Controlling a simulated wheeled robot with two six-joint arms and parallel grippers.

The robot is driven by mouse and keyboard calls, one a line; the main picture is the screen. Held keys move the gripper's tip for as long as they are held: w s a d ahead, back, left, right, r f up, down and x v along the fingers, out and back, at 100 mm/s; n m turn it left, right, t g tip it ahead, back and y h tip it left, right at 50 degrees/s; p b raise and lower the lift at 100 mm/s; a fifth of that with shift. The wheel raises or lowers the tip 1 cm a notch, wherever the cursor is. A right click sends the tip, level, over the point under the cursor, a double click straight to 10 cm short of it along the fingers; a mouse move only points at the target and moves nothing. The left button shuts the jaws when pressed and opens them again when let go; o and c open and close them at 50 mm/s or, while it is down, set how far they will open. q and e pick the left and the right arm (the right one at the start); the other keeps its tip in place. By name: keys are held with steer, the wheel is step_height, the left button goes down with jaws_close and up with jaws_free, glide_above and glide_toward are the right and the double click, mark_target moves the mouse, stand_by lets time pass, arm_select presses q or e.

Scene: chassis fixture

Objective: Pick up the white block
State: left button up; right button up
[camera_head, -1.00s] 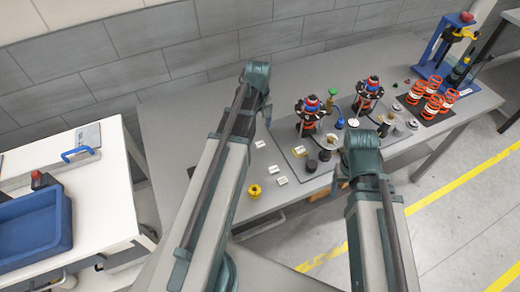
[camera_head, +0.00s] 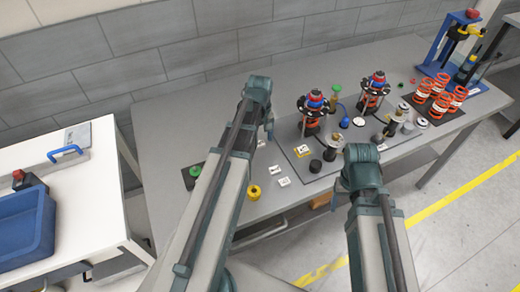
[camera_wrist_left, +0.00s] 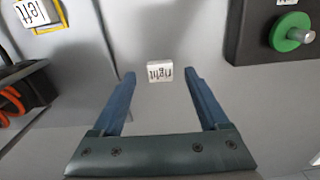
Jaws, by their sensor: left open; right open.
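A small white block (camera_wrist_left: 159,71) marked "right" lies on the grey table in the left wrist view, between and just beyond my left fingertips, with a gap on both sides. My left gripper (camera_wrist_left: 159,76) is open and empty. In the head view my left gripper (camera_head: 269,131) hangs over the table near several small white blocks, one of them in front (camera_head: 284,182). Another white block (camera_wrist_left: 33,12), marked "left", sits in a yellow frame at the wrist view's top left. My right gripper (camera_head: 340,184) is mostly hidden behind its own wrist; I see nothing held in it.
A green knob (camera_wrist_left: 290,32) on a dark base stands right of the block. A yellow round part (camera_head: 254,192) is near the front edge. Shock assemblies (camera_head: 313,105), orange springs (camera_head: 440,100) and a blue press (camera_head: 445,50) fill the right. A blue bin (camera_head: 25,230) is left.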

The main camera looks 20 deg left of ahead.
arm_select(q)
steer(key=shift+f+b, duration=0.3)
steer(key=shift+f, duration=0.45)
arm_select(e)
steer(key=shift+f, duration=0.7)
arm_select(q)
steer(key=shift+r, duration=0.1)
jaws_close()
arm_select(e)
steer(key=shift+r, duration=0.1)
